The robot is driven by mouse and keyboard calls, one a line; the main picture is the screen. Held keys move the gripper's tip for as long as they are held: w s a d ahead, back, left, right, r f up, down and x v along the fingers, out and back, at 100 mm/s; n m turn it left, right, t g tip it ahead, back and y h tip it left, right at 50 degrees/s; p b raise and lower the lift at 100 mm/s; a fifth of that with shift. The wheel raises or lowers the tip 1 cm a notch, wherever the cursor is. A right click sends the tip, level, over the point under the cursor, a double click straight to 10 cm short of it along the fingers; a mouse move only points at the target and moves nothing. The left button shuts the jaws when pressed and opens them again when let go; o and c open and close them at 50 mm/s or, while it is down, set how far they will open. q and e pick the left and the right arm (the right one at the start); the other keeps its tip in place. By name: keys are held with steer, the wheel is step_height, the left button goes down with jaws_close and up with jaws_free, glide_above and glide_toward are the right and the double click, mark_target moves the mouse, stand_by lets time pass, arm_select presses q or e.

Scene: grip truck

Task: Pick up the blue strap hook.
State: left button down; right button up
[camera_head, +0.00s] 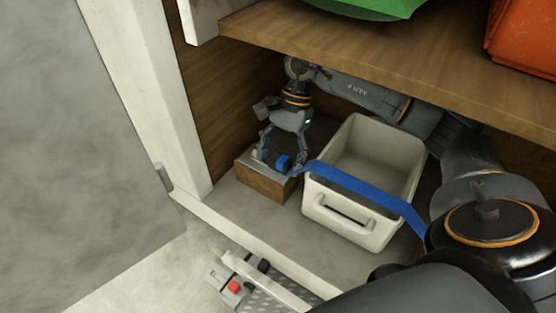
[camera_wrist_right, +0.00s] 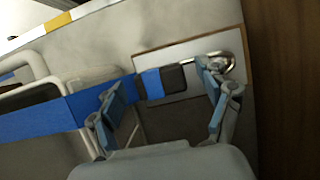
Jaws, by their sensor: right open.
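The blue strap hook (camera_head: 283,160) sits over a small wooden block with a grey top plate (camera_head: 268,187) at the left inside the shelf bay. In the right wrist view, its dark body with a blue wrap (camera_wrist_right: 153,84) lies between my fingers, and a shiny metal hook end (camera_wrist_right: 222,60) shows beside one finger. My right gripper (camera_head: 280,164) points down over the block, fingers open on both sides of the hook. I cannot tell whether they touch it. The blue strap (camera_head: 365,190) runs right across the white bin. My left gripper is not in view.
The white bin (camera_head: 352,232) stands just right of the block, close to my right gripper. A wooden shelf (camera_head: 390,60) hangs above my right arm, with green and orange things on it. A wooden side wall (camera_head: 215,110) and white post (camera_head: 160,90) close the left.

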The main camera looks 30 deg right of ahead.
mark_target(279, 158)
steer(key=shift+c, duration=0.2)
steer(key=c, duration=1.3)
steer(key=shift+o, duration=0.2)
steer(key=shift+r+b, duration=0.3)
steer(key=shift+r, duration=0.2)
steer(key=b+v, duration=0.1)
steer(key=v, duration=0.1)
steer(key=shift+w+d+r, duration=0.1)
steer(key=shift+d+r, duration=0.05)
steer(key=shift+r, duration=0.05)
steer(key=w+d+b, duration=0.1)
steer(key=w+d, duration=0.2)
steer(key=d, duration=0.4)
steer(key=w+d+b, duration=0.1)
steer(key=w+d, duration=0.3)
steer(key=d, duration=0.4)
steer(key=shift+d+r, duration=0.15)
steer(key=shift+d, duration=0.05)
